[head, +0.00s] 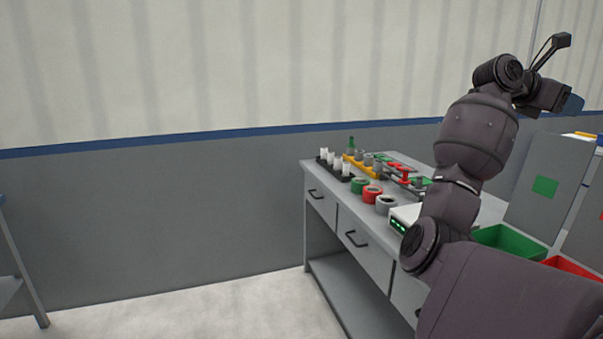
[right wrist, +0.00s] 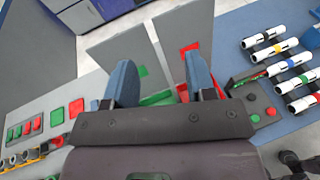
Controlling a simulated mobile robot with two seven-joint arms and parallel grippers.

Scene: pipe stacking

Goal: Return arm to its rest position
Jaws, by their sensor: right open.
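My right arm rises from the lower right of the head view, in front of the workbench. Its gripper (head: 568,103) is high at the upper right, well above the bench, partly hidden by its own wrist. In the right wrist view the two blue fingers of the gripper (right wrist: 161,82) stand apart with nothing between them. Beyond them lie the bench and the green and red bins, clear of the fingers. My left gripper is in neither view.
The grey workbench (head: 320,190) holds a green ring (head: 360,185), a red ring (head: 372,193) and a grey ring (head: 386,205). A green bin (head: 510,242) and a red bin (head: 575,266) stand right. White pipes (right wrist: 264,35) with coloured bands lie on a rack.

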